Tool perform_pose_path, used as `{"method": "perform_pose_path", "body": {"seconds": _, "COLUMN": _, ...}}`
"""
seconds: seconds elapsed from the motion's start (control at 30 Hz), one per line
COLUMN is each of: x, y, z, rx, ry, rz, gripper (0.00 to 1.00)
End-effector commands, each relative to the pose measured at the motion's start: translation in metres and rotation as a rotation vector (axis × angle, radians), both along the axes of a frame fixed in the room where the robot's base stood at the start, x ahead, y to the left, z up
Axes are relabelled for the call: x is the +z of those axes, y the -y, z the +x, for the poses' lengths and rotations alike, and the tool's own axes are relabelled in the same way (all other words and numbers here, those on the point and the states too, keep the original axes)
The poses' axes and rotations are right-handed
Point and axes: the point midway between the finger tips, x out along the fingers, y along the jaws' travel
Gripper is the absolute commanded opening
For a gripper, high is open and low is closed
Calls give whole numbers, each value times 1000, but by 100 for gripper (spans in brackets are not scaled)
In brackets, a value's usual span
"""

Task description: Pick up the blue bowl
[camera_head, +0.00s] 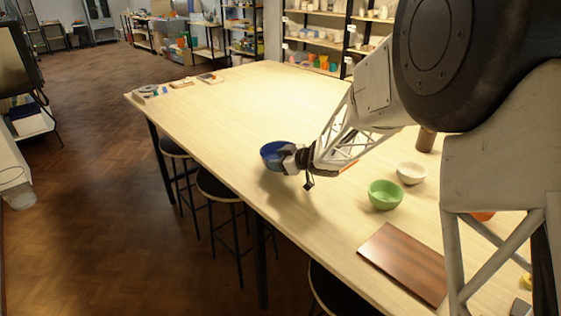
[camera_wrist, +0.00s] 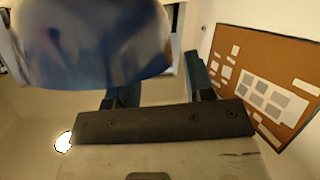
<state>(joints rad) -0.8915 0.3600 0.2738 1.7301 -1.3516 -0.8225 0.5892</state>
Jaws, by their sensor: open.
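The blue bowl (camera_head: 271,154) is near the left edge of the long wooden table (camera_head: 250,92) in the head view. My gripper (camera_head: 291,158) is at the bowl's right side and partly covers it. In the wrist view the bowl (camera_wrist: 95,45) fills the upper left, close to the camera. My gripper's fingers (camera_wrist: 158,82) are apart there; the left one runs up behind the bowl and its tip is hidden, while the right one stands clear of the bowl. I cannot tell whether a finger touches the bowl or whether the bowl rests on the tabletop.
A green bowl (camera_head: 385,195), a white bowl (camera_head: 411,173) and a brown board (camera_head: 405,262) are on the table to the right. A brown cylinder (camera_head: 425,140) stands behind. Small items lie at the far left corner. The tabletop's far middle is clear. Stools (camera_head: 218,186) line the left side.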

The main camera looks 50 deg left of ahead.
Motion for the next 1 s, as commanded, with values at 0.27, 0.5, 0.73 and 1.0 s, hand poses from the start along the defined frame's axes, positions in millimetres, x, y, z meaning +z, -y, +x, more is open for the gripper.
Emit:
{"method": "perform_pose_path", "body": {"seconds": 0.27, "x": -3, "y": -7, "z": -1, "rx": -1, "ry": 0, "rz": -1, "gripper": 48}}
{"method": "perform_pose_path", "body": {"seconds": 0.5, "x": -3, "y": -7, "z": -1, "rx": -1, "ry": -1, "rz": 0, "gripper": 48}}
{"method": "perform_pose_path", "body": {"seconds": 0.73, "x": -3, "y": -7, "z": -1, "rx": -1, "ry": 0, "rz": -1, "gripper": 42}}
{"method": "perform_pose_path", "body": {"seconds": 1.0, "x": -4, "y": -7, "z": -1, "rx": -2, "ry": -1, "rz": -1, "gripper": 1}}
